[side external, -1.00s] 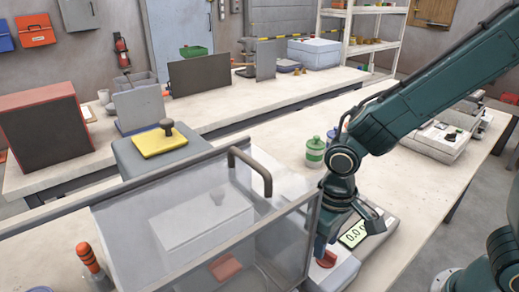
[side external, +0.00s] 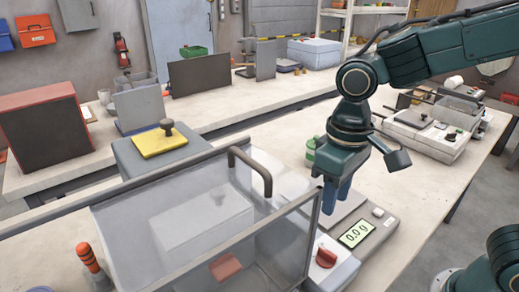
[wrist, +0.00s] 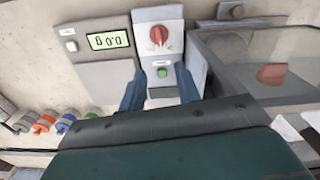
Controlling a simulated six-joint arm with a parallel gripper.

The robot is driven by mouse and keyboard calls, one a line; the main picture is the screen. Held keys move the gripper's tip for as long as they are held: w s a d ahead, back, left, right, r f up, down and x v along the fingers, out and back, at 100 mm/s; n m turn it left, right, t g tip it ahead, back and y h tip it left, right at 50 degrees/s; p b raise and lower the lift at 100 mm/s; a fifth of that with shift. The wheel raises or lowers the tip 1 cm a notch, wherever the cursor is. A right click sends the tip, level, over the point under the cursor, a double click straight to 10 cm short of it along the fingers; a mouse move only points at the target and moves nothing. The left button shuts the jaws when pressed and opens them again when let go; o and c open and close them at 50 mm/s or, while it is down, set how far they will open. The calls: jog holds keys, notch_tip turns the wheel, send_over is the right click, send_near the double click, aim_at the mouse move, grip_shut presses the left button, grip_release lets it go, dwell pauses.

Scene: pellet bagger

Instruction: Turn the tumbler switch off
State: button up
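A red rotary switch knob (side external: 326,257) sits on a light grey box (side external: 333,274) beside the clear-walled enclosure (side external: 205,225). In the wrist view the knob (wrist: 158,35) stands near upright on its white panel, slightly tilted, with a round green button (wrist: 162,72) nearer to me. My gripper (side external: 336,205) points down above and behind the knob, clear of it. In the wrist view its two blue fingers (wrist: 160,85) are apart with nothing between them. The knob's markings are too small to read.
A scale with a display (side external: 355,235) stands just right of the switch box. The enclosure's curved handle (side external: 250,165) rises left of my gripper. A green-lidded jar (side external: 311,152) is partly hidden behind my gripper.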

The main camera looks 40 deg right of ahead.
jog(key=shift+r, duration=0.1)
dwell(0.3)
notch_tip(320, 180, up, 5)
send_over(330, 253)
jog(key=shift+f, duration=2.7)
jog(key=shift+f, duration=0.15)
jog(key=shift+f, duration=6.75)
